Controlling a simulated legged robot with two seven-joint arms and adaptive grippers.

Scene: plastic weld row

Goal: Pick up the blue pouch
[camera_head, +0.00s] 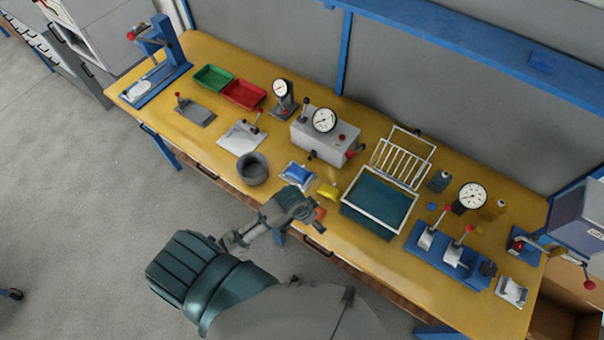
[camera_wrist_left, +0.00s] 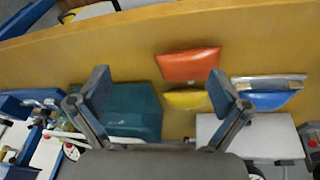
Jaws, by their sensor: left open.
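The blue pouch (camera_head: 297,173) lies on a light tray (camera_head: 285,181) near the front edge of the yellow bench. In the left wrist view the blue pouch (camera_wrist_left: 270,101) is at the right, beyond the right finger and partly against the tray's metallic rim (camera_wrist_left: 268,82). My left gripper (camera_head: 311,214) is over the bench's front edge, on the near side of the blue pouch. In the left wrist view its two fingers (camera_wrist_left: 160,78) are spread wide with nothing held. My right gripper is not in view.
A yellow pouch (camera_head: 328,190) and an orange-red pouch (camera_wrist_left: 188,65) lie close to the gripper. A grey round pot (camera_head: 252,169) stands left of the blue pouch. A teal bin (camera_head: 347,204) stands to the right, a grey gauge box (camera_head: 318,145) behind.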

